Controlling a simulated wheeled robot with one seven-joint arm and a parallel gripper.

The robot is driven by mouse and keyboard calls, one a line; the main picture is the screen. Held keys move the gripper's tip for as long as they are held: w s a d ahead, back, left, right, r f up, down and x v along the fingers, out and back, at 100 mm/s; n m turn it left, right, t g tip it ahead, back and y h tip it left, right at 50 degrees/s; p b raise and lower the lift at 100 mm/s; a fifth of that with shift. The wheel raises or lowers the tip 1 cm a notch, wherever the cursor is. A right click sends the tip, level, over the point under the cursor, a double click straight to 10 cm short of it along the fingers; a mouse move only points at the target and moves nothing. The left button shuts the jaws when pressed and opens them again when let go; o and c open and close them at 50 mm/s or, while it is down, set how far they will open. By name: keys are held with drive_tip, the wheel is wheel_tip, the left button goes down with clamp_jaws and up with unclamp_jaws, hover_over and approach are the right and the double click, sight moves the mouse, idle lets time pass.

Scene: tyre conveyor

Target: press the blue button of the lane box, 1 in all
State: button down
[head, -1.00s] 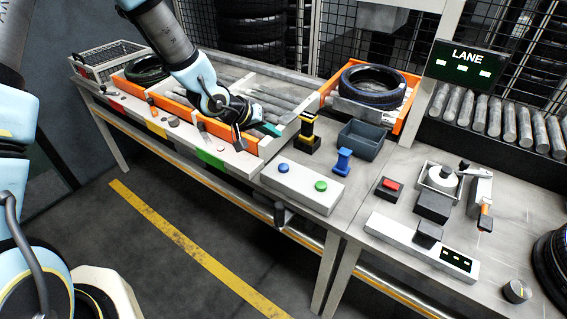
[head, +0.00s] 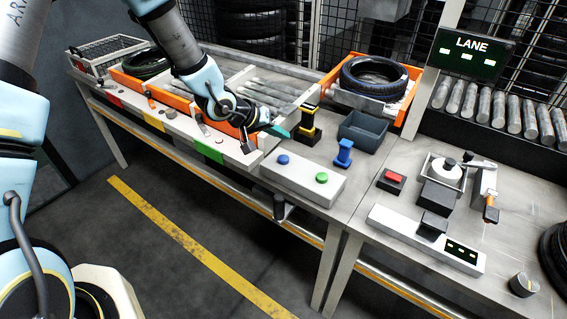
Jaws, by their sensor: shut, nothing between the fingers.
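The lane box is a long pale box (head: 303,183) near the front edge of the bench. Its blue button (head: 283,160) is a round cap on the left of the top face. A green button (head: 322,178) sits to its right on the same face. My gripper (head: 284,134) is shut and empty, with teal fingertips pointing right. In the picture it shows above and behind the blue button, apart from it. Its exact height over the bench is hard to tell.
A black and yellow stand (head: 307,125) is close to the right of my gripper. A blue spool-like piece (head: 344,153) and a grey bin (head: 363,132) stand further right. An orange-sided tray (head: 411,109) holds a tyre (head: 374,78). A red button box (head: 391,181) sits at right.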

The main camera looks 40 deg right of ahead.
sight(281, 160)
drive_tip(key=shift+f+b, duration=1.65)
drive_tip(key=shift+f, duration=0.95)
drive_tip(key=shift+f, duration=0.1)
drive_tip(key=shift+f, duration=0.3)
drive_tip(key=shift+f+b, duration=0.5)
drive_tip(key=shift+f, duration=0.05)
idle(0.5)
drive_tip(key=shift+r, duration=0.1)
drive_tip(key=shift+r+p, duration=0.85)
drive_tip(key=shift+p, duration=0.05)
drive_tip(key=shift+r, duration=0.1)
wheel_tip(281, 160, up, 5)
drive_tip(key=p, duration=0.4)
drive_tip(key=shift+p, duration=0.3)
